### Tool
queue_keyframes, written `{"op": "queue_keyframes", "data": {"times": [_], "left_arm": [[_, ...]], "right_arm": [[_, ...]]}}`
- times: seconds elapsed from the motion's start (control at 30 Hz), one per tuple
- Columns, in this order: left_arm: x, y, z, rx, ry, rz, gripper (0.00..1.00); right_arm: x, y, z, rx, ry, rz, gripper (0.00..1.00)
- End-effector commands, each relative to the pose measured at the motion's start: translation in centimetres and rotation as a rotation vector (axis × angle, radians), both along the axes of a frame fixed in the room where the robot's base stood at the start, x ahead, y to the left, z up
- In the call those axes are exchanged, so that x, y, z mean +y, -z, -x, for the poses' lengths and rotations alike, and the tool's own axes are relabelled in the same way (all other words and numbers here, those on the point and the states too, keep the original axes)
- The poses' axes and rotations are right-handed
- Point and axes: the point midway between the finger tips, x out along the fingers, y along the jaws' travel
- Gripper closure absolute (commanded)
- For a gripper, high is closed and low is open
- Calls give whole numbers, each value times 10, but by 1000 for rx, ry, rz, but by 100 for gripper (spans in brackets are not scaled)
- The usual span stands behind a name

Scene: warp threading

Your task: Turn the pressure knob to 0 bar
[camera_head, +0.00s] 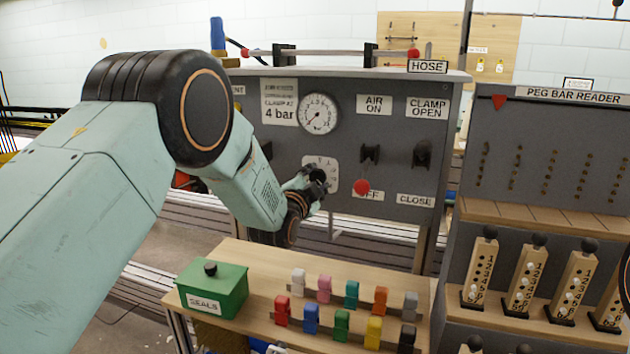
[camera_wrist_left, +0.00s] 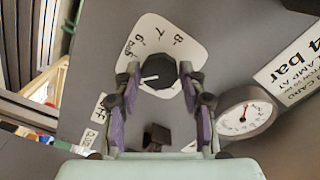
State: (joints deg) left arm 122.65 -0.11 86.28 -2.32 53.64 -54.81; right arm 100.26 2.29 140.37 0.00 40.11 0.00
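The pressure knob (camera_wrist_left: 158,74) is black and round with a white pointer line, on a white dial plate (camera_wrist_left: 160,35). My left gripper (camera_head: 318,180) is at the panel, hiding most of the knob in the head view. In the wrist view its purple-padded fingers (camera_wrist_left: 159,80) stand close on both sides of the knob; whether they press on it I cannot tell. The gauge (camera_head: 319,114) is above the dial plate. My right gripper is out of view.
A clamp lever (camera_head: 422,155) is farther right. Below stand a green SEALS box (camera_head: 212,288) and several coloured pegs on a wooden bench (camera_head: 255,262).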

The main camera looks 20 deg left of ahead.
Motion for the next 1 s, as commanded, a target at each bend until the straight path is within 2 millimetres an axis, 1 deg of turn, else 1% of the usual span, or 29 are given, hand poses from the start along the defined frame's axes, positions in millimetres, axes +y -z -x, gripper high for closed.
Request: {"op": "queue_keyframes", "data": {"times": [0.03, 0.37, 0.67, 0.87, 1.0], "left_arm": [[0, 0, 0, 0, 0, 0, 65], [0, 0, 0, -1, 1, 0, 93], [-1, 0, 0, 1, 2, 35, 94], [-1, -1, 0, 5, 2, 142, 94], [-1, -1, 0, 9, 2, 260, 94]], "right_arm": [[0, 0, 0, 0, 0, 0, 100], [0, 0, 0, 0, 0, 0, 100], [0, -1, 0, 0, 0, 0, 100], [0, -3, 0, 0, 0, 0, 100], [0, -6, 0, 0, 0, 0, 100]]}}
